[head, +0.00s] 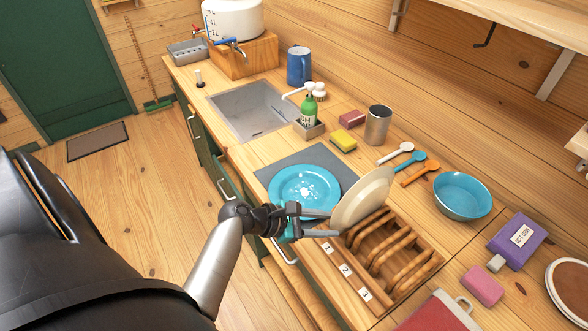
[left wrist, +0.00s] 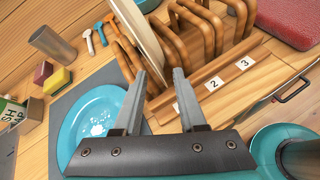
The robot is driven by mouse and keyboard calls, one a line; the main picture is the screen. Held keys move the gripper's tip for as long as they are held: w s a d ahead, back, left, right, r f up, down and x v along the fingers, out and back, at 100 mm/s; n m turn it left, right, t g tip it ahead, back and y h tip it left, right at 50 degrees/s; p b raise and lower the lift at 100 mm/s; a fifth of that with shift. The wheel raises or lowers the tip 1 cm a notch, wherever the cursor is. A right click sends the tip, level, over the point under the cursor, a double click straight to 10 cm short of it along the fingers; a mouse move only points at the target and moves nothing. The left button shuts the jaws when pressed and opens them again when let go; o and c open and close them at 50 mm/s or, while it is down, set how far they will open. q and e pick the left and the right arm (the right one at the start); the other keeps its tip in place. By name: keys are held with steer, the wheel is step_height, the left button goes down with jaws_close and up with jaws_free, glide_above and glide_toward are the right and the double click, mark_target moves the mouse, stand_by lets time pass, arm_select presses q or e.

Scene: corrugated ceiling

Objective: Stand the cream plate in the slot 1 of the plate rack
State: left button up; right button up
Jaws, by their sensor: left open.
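The cream plate (head: 366,196) stands tilted at the far end of the wooden plate rack (head: 425,262), by the label 1 (head: 327,247). In the left wrist view the plate (left wrist: 143,36) shows nearly edge-on, between the first wooden dividers of the rack (left wrist: 207,73). My left gripper (head: 331,222) is open at the plate's near lower edge. Its fingertips (left wrist: 159,73) lie either side of the plate's lower rim; I cannot tell whether they touch it. A finger hides label 1 in the wrist view. My right gripper is not in view.
A blue plate (head: 304,190) lies on a grey mat (head: 270,172) beside the rack. A blue bowl (head: 462,196), spoons (head: 412,163), a metal cup (head: 377,125) and a purple box (head: 516,240) stand around it. The other rack slots look empty.

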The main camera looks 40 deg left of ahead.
arm_select(q)
steer(key=v, duration=1.1)
steer(key=shift+a+r, duration=0.25)
steer(key=shift+r, duration=0.25)
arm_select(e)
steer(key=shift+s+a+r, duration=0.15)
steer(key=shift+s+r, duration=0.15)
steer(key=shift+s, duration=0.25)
